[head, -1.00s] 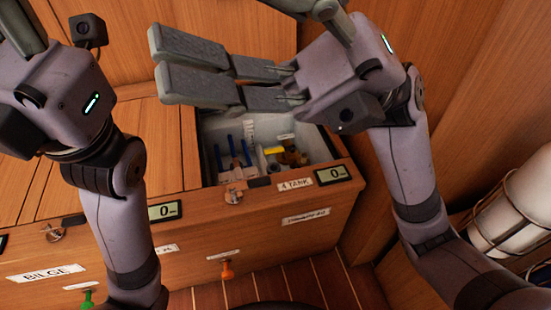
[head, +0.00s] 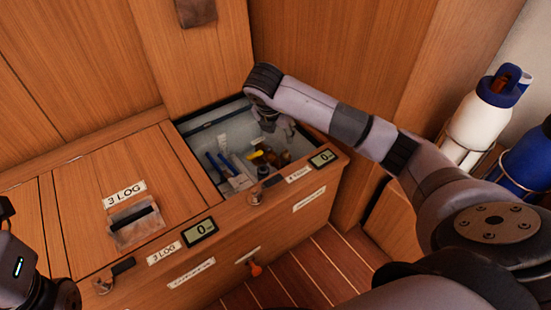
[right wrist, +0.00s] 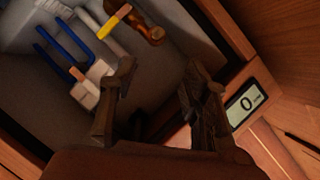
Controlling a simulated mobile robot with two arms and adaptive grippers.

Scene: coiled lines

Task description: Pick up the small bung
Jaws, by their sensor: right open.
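My right gripper (head: 280,130) reaches down into the open tank compartment (head: 205,118) at the back. In the right wrist view its two fingers (right wrist: 160,82) are apart, with grey compartment floor visible between them. A brown, rounded, turned piece (right wrist: 150,32) lies beyond the fingertips, next to a yellow-and-orange piece (right wrist: 113,22); it may be a bung, but I cannot tell if it is the small one. A dark shape low between the fingers is too dim to name. Only part of my left arm shows at the lower left; its gripper is out of view.
Blue rods (right wrist: 50,55) and pale blocks (right wrist: 92,90) lie beside the brown piece. The compartment's wooden front edge, with a display reading 0 (right wrist: 246,105), is close to the right finger. White (head: 480,122) and blue (head: 530,160) bottles stand at the right.

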